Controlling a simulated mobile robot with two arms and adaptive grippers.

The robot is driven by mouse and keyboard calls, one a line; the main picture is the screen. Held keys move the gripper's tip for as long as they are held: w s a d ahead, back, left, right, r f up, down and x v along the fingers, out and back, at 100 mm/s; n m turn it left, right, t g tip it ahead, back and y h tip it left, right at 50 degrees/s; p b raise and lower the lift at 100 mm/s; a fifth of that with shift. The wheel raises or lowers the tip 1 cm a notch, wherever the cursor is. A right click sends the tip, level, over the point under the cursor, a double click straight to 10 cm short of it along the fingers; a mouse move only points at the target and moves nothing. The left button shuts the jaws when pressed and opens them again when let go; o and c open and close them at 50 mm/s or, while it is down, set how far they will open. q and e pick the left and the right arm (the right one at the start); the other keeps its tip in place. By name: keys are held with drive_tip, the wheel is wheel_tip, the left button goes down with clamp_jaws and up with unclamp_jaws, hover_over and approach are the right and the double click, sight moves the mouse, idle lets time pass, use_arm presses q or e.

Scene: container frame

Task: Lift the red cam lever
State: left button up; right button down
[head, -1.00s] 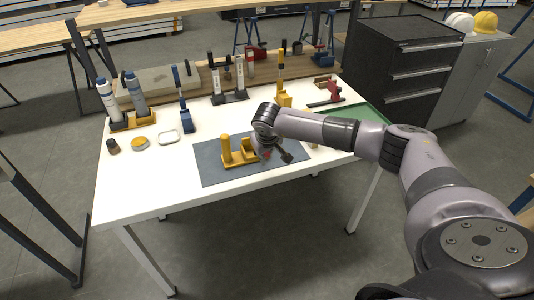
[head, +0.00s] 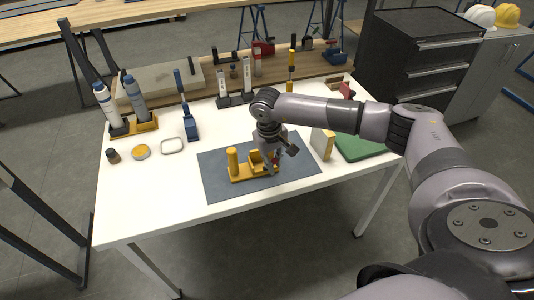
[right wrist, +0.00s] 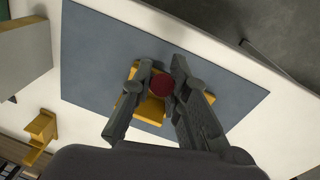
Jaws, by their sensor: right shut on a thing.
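The yellow fixture (head: 233,162), with an upright post at its left end, stands on a grey-blue mat (head: 212,187). My right gripper (head: 272,169) points down at the fixture's right end. The red cam lever (head: 276,157) shows only as a small red patch there, mostly hidden by the gripper. In the right wrist view, the lever's round red end (right wrist: 162,84) sits between the two fingers of my right gripper (right wrist: 161,64), which are shut on it. The yellow fixture (right wrist: 150,108) shows beneath them. My left gripper is not in view.
A blue clamp (head: 190,125), a yellow stand with two tubes (head: 136,124) and a dark double stand (head: 236,99) are behind the mat. A yellow-sided block (head: 329,145) and green mat (head: 362,147) are to the right. The white table's (head: 150,205) front left is clear.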

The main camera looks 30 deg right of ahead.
drive_tip(key=shift+w+d+f+g, duration=0.15)
drive_tip(key=shift+w+g, duration=0.15)
drive_tip(key=shift+w, duration=0.2)
drive_tip(key=shift+b, duration=0.35)
drive_tip(key=shift+s+r, duration=0.1)
drive_tip(key=shift+r, duration=0.1)
drive_tip(key=shift+s+r, duration=0.15)
drive_tip(key=shift+s, duration=0.1)
drive_tip(key=c, duration=2)
unclamp_jaws()
drive_tip(key=o, duration=0.3)
drive_tip(key=shift+w, duration=0.15)
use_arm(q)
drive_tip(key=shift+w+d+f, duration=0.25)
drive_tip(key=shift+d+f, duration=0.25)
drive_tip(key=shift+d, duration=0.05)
use_arm(e)
drive_tip(key=shift+o, duration=0.8)
